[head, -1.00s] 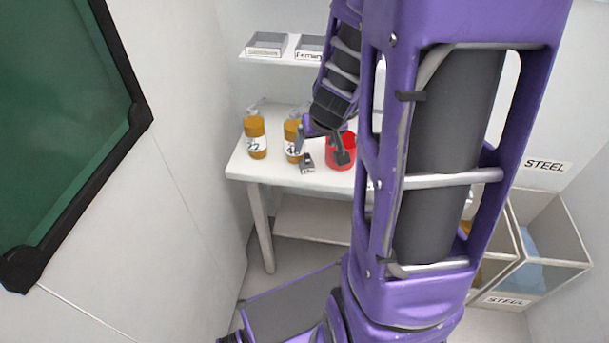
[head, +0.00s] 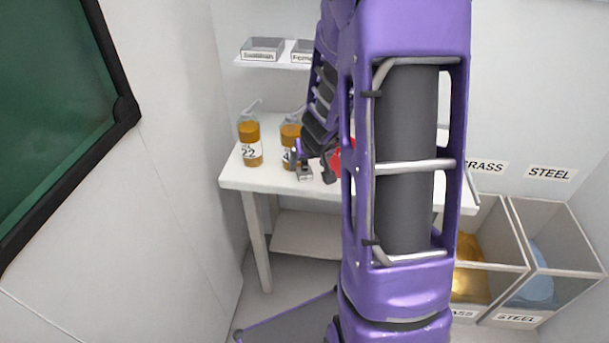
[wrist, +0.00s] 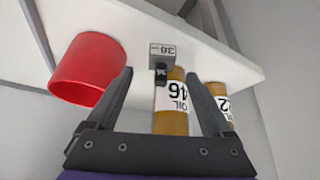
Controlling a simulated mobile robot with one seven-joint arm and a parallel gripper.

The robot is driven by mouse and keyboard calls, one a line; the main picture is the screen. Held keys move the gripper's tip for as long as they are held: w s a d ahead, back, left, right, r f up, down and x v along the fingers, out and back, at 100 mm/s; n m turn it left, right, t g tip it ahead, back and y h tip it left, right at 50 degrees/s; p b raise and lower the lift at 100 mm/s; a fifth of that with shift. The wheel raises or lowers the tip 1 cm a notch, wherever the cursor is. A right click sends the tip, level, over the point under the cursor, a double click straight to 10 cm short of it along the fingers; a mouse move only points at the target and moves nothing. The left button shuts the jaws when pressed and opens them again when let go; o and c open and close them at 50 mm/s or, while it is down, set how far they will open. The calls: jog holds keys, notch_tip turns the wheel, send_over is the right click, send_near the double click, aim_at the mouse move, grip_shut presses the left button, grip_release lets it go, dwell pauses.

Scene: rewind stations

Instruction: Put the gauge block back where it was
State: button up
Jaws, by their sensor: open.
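The gauge block looks to be the small grey block (wrist: 162,50) marked with a number in the wrist view, with a dark numbered face or piece (wrist: 161,72) against it. It rests on the white table near its front edge; in the head view the grey block (head: 305,173) is small and partly covered. My gripper (wrist: 159,74) is open, its two dark fingers on either side of the block in the picture. I cannot tell whether the fingertips reach down beside it. In the head view my gripper (head: 313,165) is just over the block.
A red cup (wrist: 90,70) stands close beside one finger. An amber oil bottle (wrist: 171,110) and a second bottle (head: 250,145) stand on the table (head: 232,178). A shelf with labelled trays (head: 262,50) is above. Brass and steel bins (head: 560,240) are at right.

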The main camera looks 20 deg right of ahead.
aim_at(305, 168)
jog(key=b+x, duration=0.1)
jog(key=x, duration=0.3)
jog(key=shift+w+f+b, duration=0.25)
jog(key=shift+f+b, duration=0.1)
grip_shut()
